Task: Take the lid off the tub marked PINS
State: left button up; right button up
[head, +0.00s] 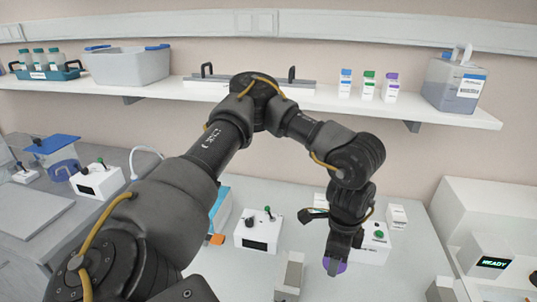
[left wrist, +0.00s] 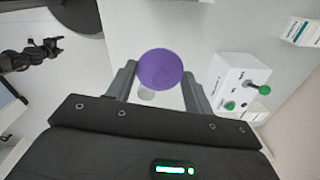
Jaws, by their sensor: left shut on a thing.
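A round purple lid (left wrist: 160,69) sits between the two fingers of my left gripper (left wrist: 160,82) in the left wrist view. The gripper is shut on it. In the head view the purple lid (head: 336,267) shows at the fingertips of my left gripper (head: 333,262), above the grey bench. A pale grey round shape (left wrist: 147,94) shows just below the lid in the left wrist view; I cannot tell whether it is a tub. No PINS marking is legible. A dark gripper, seemingly my right one (left wrist: 50,52), shows small at the left of the left wrist view.
A white box with a green knob (left wrist: 238,88) stands right of the lid. Another white switch box (head: 258,230) and a grey block (head: 289,275) stand to the left on the bench. A READY display box (head: 486,256) is at right. The shelf (head: 330,101) holds bottles and bins.

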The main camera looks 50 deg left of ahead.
pick_arm(q)
jog(key=f+m, duration=0.1)
jog(key=w+a+f+m, duration=0.1)
jog(key=m, duration=0.1)
jog(key=f+m+b, duration=0.1)
jog(key=m, duration=0.1)
jog(key=shift+w+a+f, duration=0.15)
jog(key=shift+w, duration=0.1)
jog(key=a+f+m, duration=0.2)
jog(key=m, duration=0.3)
jog(key=m+b, duration=0.1)
send_over(319, 253)
notch_tip(319, 253, down, 9)
jog(key=shift+s+d+f, duration=0.1)
jog(key=shift+s+f, duration=0.05)
jog(key=shift+f, duration=0.05)
jog(key=shift+a+f+b, duration=0.2)
jog(key=shift+f+b, duration=0.1)
jog(key=shift+f, duration=1.55)
pick_arm(e)
jog(key=w+f, duration=0.2)
jog(key=f, duration=0.1)
jog(key=shift+f, duration=0.1)
